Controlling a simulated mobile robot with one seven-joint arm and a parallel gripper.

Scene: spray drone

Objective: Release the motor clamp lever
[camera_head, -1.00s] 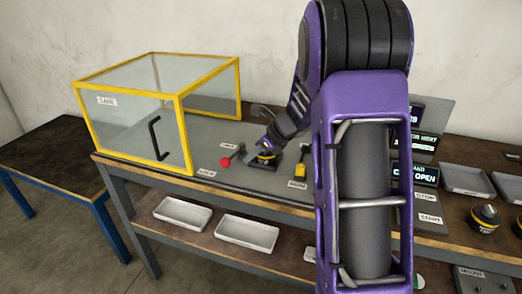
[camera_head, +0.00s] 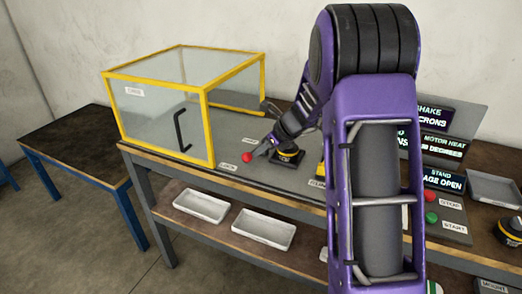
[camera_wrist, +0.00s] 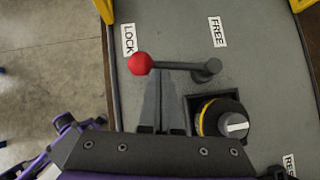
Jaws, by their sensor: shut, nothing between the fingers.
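The motor clamp lever is a dark arm with a red ball knob (camera_wrist: 140,63); its pivot (camera_wrist: 207,70) is on the right in the wrist view. The knob lies by the LOCK label (camera_wrist: 128,40), away from the FREE label (camera_wrist: 217,32). The knob also shows in the head view (camera_head: 247,157). My gripper (camera_wrist: 165,76) is shut and empty, its tips close to the lever arm, between knob and pivot. I cannot tell whether they touch it. The black and yellow motor (camera_wrist: 222,118) stands right of my fingers, in a dark mount.
The yellow-framed clear cage (camera_head: 208,125) stands left of the lever on the bench. Display panels (camera_head: 443,147) and a start/stop box (camera_head: 447,213) are on the right. White trays (camera_head: 263,229) sit on the lower shelf. A low dark table (camera_head: 80,140) is at the left.

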